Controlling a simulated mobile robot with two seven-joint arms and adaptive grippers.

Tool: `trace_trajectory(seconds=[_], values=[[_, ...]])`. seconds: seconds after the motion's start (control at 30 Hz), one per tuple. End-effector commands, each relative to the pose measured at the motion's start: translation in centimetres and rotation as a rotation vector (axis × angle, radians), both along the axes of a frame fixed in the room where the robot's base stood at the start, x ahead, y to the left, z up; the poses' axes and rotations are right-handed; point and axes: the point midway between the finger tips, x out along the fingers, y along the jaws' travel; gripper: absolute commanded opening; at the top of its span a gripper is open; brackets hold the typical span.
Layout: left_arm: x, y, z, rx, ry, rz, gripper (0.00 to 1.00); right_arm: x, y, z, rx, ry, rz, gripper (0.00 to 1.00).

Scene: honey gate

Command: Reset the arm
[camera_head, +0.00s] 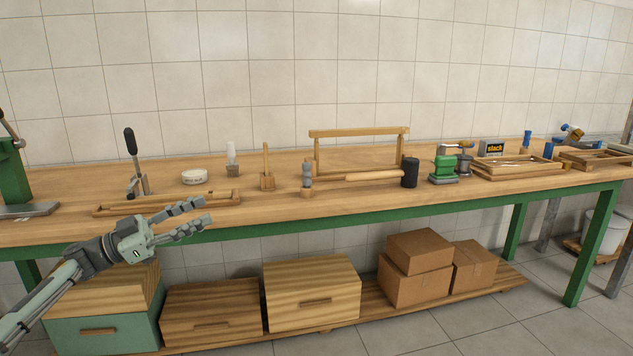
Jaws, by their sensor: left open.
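My left arm comes in from the lower left. My left gripper (193,219) is open and empty, with its fingers pointing right. In the picture it shows in front of the front edge of the long wooden workbench (270,212). A wooden frame piece (170,204) lies on the bench just behind the fingers. I cannot tell the exact gap between the fingers and the bench edge. My right gripper is not in view.
A toggle clamp (135,165), a white round container (194,177), a wooden gate-like stand (360,133) and a green vise (444,170) stand on the bench. Wooden boxes (312,290) and cardboard boxes (415,275) sit on the low shelf below. Floor at right front is clear.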

Motion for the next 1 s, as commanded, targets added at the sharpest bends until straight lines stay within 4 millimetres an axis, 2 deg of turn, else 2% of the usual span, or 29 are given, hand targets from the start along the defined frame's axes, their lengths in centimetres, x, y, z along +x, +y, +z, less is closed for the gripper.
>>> trace_trajectory(seconds=[0.03, 0.1, 0.17, 0.2, 0.27, 0.3, 0.37, 0.4, 0.47, 0.5, 0.57, 0.6, 0.67, 0.7, 0.83, 0.9, 1.0], values=[[0.6, -1.4, -2.6, -0.031, 0.013, 0.077, 0.44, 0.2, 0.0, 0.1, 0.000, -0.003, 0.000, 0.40], [1.7, -2.5, -5.8, -0.059, 0.034, 0.222, 0.44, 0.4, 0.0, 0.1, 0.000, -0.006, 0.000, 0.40], [2.2, -2.9, -9.2, -0.071, 0.072, 0.360, 0.44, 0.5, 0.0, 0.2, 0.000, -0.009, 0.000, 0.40], [2.2, -2.9, -11.7, -0.070, 0.110, 0.456, 0.44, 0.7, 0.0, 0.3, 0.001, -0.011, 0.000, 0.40], [1.7, -2.6, -15.7, -0.052, 0.181, 0.596, 0.44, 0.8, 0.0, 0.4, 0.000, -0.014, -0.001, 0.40], [1.0, -2.3, -18.6, -0.029, 0.238, 0.685, 0.44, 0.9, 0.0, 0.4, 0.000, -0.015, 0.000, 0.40], [-0.7, -1.5, -22.8, 0.019, 0.331, 0.803, 0.44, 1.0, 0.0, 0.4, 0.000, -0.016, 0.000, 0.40], [-2.1, -1.0, -25.5, 0.056, 0.395, 0.870, 0.44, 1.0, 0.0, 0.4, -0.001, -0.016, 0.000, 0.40], [-4.5, -0.3, -29.2, 0.118, 0.492, 0.952, 0.44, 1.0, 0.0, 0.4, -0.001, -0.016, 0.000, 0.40], [-6.4, 0.1, -31.6, 0.164, 0.560, 0.998, 0.44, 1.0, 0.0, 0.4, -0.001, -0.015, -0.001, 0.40], [-9.5, 0.7, -35.0, 0.235, 0.660, 1.054, 0.44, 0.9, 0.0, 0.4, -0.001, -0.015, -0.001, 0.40], [-11.8, 1.0, -37.0, 0.285, 0.729, 1.083, 0.44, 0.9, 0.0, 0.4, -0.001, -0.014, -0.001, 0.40], [-15.5, 1.4, -39.8, 0.361, 0.832, 1.116, 0.44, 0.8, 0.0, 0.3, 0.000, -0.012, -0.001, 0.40], [-18.0, 1.6, -41.5, 0.413, 0.899, 1.129, 0.44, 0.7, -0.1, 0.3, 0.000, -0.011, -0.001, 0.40], [-26.6, 1.9, -45.7, 0.580, 1.115, 1.139, 0.44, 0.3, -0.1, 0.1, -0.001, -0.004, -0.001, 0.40], [-30.9, 1.9, -47.1, 0.659, 1.214, 1.125, 0.44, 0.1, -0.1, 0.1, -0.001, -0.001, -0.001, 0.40], [-35.7, 1.8, -48.3, 0.746, 1.325, 1.095, 0.44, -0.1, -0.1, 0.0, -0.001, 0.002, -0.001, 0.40]])
